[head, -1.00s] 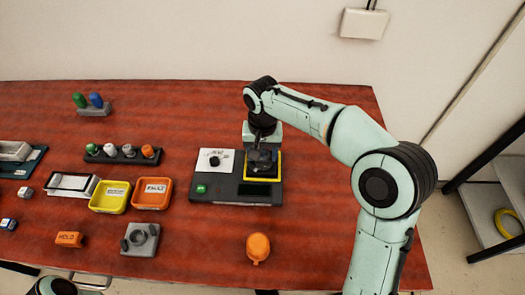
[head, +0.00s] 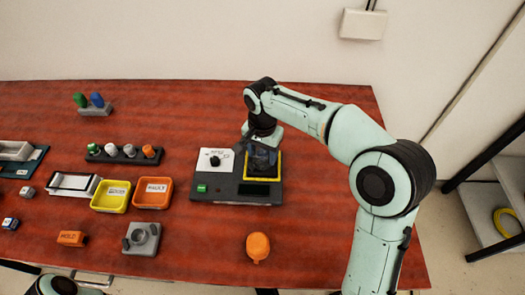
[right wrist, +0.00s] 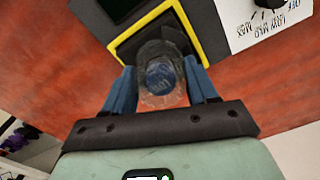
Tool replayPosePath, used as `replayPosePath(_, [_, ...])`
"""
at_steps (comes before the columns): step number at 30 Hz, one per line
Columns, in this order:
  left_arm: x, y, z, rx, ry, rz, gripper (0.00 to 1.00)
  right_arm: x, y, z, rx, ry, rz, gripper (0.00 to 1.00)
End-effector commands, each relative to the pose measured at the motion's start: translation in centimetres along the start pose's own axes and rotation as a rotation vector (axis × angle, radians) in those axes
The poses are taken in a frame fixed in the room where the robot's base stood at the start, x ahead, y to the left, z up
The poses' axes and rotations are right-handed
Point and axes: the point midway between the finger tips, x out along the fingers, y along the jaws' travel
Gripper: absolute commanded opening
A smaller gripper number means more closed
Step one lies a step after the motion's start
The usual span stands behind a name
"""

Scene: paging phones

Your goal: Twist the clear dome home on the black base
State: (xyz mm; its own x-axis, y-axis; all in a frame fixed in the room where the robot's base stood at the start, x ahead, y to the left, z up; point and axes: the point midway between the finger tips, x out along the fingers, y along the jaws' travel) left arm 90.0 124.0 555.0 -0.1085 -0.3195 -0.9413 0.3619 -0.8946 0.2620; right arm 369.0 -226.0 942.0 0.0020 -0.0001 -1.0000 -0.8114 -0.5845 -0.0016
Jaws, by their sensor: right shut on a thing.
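My right gripper (head: 262,152) is over the yellow-framed bay (head: 277,178) of a dark grey unit. In the right wrist view its blue fingers (right wrist: 162,82) are shut on the clear dome (right wrist: 153,101), one on each side. A round blue part (right wrist: 160,75) shows within the dome. The dome looks smoky in the head view (head: 262,160). Dark surface shows inside the yellow frame beyond the dome. The black base is largely hidden behind it, and I cannot tell how fully the dome is seated. My left gripper is not in view.
The grey unit (head: 222,191) has a white panel with a black knob (head: 215,161). Yellow (head: 110,207) and orange (head: 153,206) trays stand left of it. An orange round piece (head: 257,247) lies in front. Bare table lies between it and the grey fixture (head: 141,249).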

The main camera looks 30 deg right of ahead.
Motion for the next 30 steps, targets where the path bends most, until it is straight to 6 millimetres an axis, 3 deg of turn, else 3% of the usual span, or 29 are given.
replayPosePath(3, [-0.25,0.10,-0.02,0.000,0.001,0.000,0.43,-0.07,0.01,0.02,0.089,-0.001,0.001,0.35])
replayPosePath(9, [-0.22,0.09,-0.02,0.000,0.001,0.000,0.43,0.02,0.05,0.03,0.103,-0.002,0.002,0.35])
replayPosePath(10, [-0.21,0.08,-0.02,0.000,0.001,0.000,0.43,0.02,0.06,0.03,0.103,-0.002,0.003,0.68])
replayPosePath(12, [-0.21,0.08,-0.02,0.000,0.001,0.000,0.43,0.02,0.06,0.03,0.103,-0.002,0.003,0.88])
replayPosePath(18, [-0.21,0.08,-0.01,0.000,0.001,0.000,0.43,0.01,0.04,0.03,0.101,-0.001,0.002,0.88])
replayPosePath(20, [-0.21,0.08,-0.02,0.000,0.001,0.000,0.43,0.01,0.04,0.03,0.101,-0.001,0.002,1.00])
replayPosePath(30, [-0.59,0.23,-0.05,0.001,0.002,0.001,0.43,-0.45,0.01,0.02,0.100,-0.001,0.001,1.00])
